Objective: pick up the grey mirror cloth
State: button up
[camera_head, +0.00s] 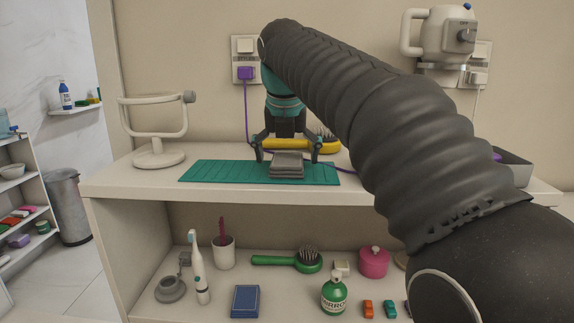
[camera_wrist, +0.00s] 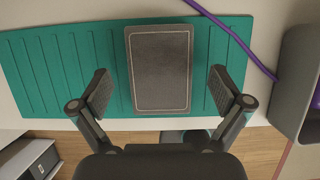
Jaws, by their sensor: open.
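The grey mirror cloth (camera_head: 287,165) lies as a folded, flat rectangular stack on a teal ribbed mat (camera_head: 215,172) on the upper shelf. In the wrist view the cloth (camera_wrist: 159,70) shows a dark grey top with a pale stitched border. My gripper (camera_head: 286,154) is open above the cloth, in front of the wall. In the wrist view its two fingers (camera_wrist: 160,90) stand to the left and right of the cloth's near part, with a gap on each side. Neither finger touches the cloth in that view.
A yellow-handled brush (camera_head: 325,143) lies behind the gripper. A purple cable (camera_head: 247,110) hangs from the wall socket onto the shelf. A cream stand (camera_head: 158,150) is at the left, a grey tray (camera_head: 515,168) at the right. The lower shelf holds several items.

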aim_at(287, 156)
jog(key=shift+f, duration=0.25)
dwell(0.4)
jog(key=c, duration=1.3)
jog(key=shift+c, duration=0.2)
jog(key=shift+r, duration=0.1)
jog(key=shift+r, duration=0.5)
notch_tip(287, 156, up, 3)
jog(key=shift+r, duration=0.1)
jog(key=s+d+r, duration=0.4)
jog(key=d+r, duration=0.3)
jog(key=d, duration=0.4)
jog(key=shift+s, duration=0.15)
